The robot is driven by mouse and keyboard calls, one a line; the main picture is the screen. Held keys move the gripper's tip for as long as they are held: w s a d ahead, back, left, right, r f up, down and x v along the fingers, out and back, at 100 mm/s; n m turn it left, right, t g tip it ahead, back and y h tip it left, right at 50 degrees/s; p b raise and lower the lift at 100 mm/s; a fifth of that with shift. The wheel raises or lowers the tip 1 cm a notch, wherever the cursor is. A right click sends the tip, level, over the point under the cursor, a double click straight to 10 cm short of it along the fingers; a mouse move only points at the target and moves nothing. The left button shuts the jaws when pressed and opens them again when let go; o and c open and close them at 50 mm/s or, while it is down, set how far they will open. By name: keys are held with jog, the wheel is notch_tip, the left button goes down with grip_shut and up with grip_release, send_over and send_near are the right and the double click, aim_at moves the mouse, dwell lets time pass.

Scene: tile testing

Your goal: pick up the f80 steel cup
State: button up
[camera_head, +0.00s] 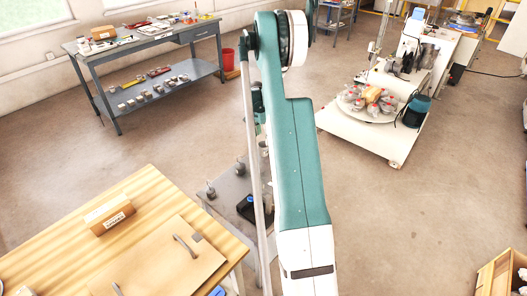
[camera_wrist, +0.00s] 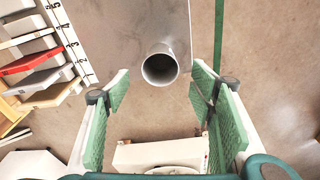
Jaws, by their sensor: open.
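A plain grey metal cup (camera_wrist: 160,68), which looks like the steel cup, shows in the wrist view at the edge of a grey metal surface (camera_wrist: 122,28). Its round open mouth faces my camera. No f80 marking can be read. My gripper (camera_wrist: 160,96) is open, with green pads left and right. The cup lies between the lines of the two pads in the picture, touching neither, and the space between the pads is empty. In the head view my arm hides the gripper, and I cannot pick out the cup.
A rack of numbered items (camera_wrist: 50,50) is at the left of the wrist view, and a white device (camera_wrist: 150,153) is below. In the head view, a wooden table (camera_head: 45,223) stands front left, a grey workbench (camera_head: 150,42) back left, and a white cart (camera_head: 350,122) right.

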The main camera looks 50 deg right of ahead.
aim_at(264, 146)
jog(key=shift+d+f, duration=0.1)
jog(key=shift+f, duration=0.8)
jog(key=shift+d+f+b, duration=0.2)
jog(key=shift+f+b, duration=0.3)
jog(key=shift+f, duration=0.8)
jog(key=shift+d+f+b, duration=0.15)
jog(key=shift+f+b, duration=0.3)
jog(key=shift+f, duration=0.85)
jog(key=c, duration=1)
